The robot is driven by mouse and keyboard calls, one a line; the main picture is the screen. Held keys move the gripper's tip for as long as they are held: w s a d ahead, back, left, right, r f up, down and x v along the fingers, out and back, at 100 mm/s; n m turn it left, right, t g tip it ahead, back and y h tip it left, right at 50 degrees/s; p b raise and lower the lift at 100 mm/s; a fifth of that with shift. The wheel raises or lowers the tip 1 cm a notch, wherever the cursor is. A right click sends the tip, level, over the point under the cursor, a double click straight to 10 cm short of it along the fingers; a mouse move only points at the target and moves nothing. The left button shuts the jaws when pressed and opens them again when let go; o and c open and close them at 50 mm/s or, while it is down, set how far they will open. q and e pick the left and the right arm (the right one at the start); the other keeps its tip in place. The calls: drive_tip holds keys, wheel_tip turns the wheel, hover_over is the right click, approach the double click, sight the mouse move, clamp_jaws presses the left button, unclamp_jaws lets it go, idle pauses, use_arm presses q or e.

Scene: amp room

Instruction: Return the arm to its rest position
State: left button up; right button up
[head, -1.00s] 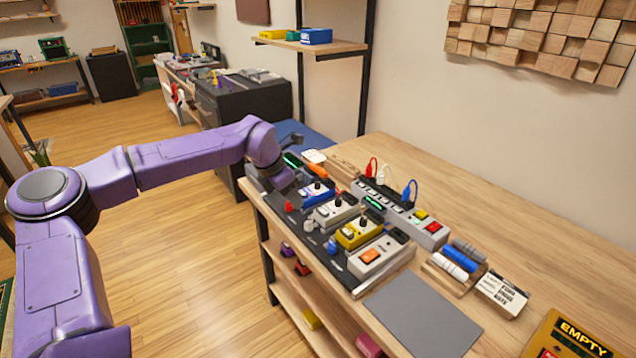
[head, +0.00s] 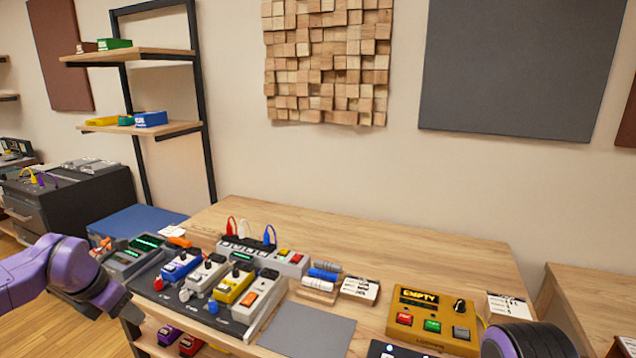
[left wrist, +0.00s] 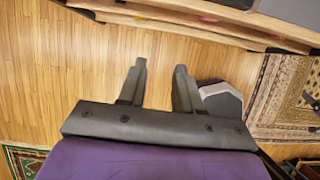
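My left arm, purple with a dark wrist, comes in at the left of the head view. Its gripper (head: 122,308) is low beside the left end of the pedalboard (head: 165,299). In the left wrist view, the left gripper (left wrist: 158,85) points over the wood floor, with its two dark fingers apart and nothing between them. A purple and dark part of my right arm (head: 525,340) shows at the bottom right of the head view; the right gripper itself is out of frame.
The workbench (head: 410,250) holds several pedals, a power strip (head: 262,254), a grey mat (head: 308,330), a yellow box marked EMPTY (head: 433,318) and a rack of rolls (head: 320,284). A shelf edge (left wrist: 200,25) crosses the top of the left wrist view. Open floor lies below the left gripper.

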use_arm(q)
drive_tip(key=s+d+f+m+t+y, duration=0.1)
drive_tip(key=s+d+f+m+y, duration=0.2)
drive_tip(key=f, duration=0.4)
drive_tip(key=s+d+f+m+y, duration=0.2)
drive_tip(key=s+f+m, duration=0.1)
drive_tip(key=f+m, duration=0.25)
drive_tip(key=s+d+f+m+t+y, duration=0.1)
drive_tip(key=s+d+f+m+y, duration=0.2)
drive_tip(key=f, duration=0.4)
drive_tip(key=s+f+m+g+h, duration=0.1)
drive_tip(key=s+f+m, duration=0.3)
drive_tip(key=s, duration=0.5)
drive_tip(key=s+f+m+g+h, duration=0.1)
drive_tip(key=s+f+m, duration=0.3)
drive_tip(key=s, duration=0.5)
drive_tip(key=s+d+f+m+g, duration=0.1)
drive_tip(key=s+f+m, duration=0.3)
drive_tip(key=s, duration=0.4)
drive_tip(key=shift+s+f+m+h, duration=0.4)
drive_tip(key=shift+m, duration=0.25)
drive_tip(key=shift+d, duration=0.1)
